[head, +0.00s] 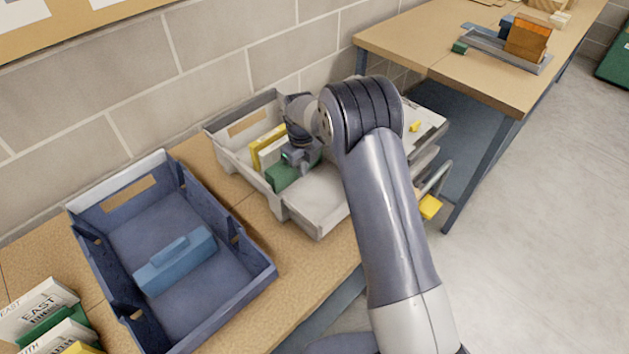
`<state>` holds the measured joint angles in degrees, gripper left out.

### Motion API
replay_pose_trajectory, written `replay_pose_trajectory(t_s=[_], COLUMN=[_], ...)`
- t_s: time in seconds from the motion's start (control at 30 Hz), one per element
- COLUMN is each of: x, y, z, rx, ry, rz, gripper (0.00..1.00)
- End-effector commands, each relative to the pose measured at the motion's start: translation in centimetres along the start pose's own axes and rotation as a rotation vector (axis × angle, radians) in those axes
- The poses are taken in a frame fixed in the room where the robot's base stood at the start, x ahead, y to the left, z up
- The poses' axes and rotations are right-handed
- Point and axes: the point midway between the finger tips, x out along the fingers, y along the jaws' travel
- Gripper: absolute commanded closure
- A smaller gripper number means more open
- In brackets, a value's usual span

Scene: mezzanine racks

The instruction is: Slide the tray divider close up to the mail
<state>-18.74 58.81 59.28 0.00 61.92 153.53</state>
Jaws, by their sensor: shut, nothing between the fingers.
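A pale grey tray (321,222) stands on the tan bench in the middle of the view. Inside it, toward the left end, a yellow piece (266,142), a cream piece (270,153) and a green piece (282,175) stand close together; they look like mail. My gripper (296,158) is down in this tray, shut and empty, beside the green and cream pieces. Whether it touches them I cannot tell. My arm hides the tray's right part, and no divider is clearly visible there. A blue divider-like block with a raised grip (176,262) lies across the floor of a dark blue tray (250,272).
White bundles marked EAST (40,305), with green and yellow pieces, stand at the lower left. A brick wall (210,50) runs behind the bench. A second table (440,50) at upper right holds a grey tray with an orange block (527,38).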

Motion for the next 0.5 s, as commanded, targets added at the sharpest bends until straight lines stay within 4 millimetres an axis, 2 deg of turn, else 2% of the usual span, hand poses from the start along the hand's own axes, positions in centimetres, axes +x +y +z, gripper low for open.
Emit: replay_pose_trajectory(t_s=[0.5], x=[0.0], y=[0.01], z=[0.81], rx=[0.0], ry=[0.0], rz=[0.0], gripper=[1.0])
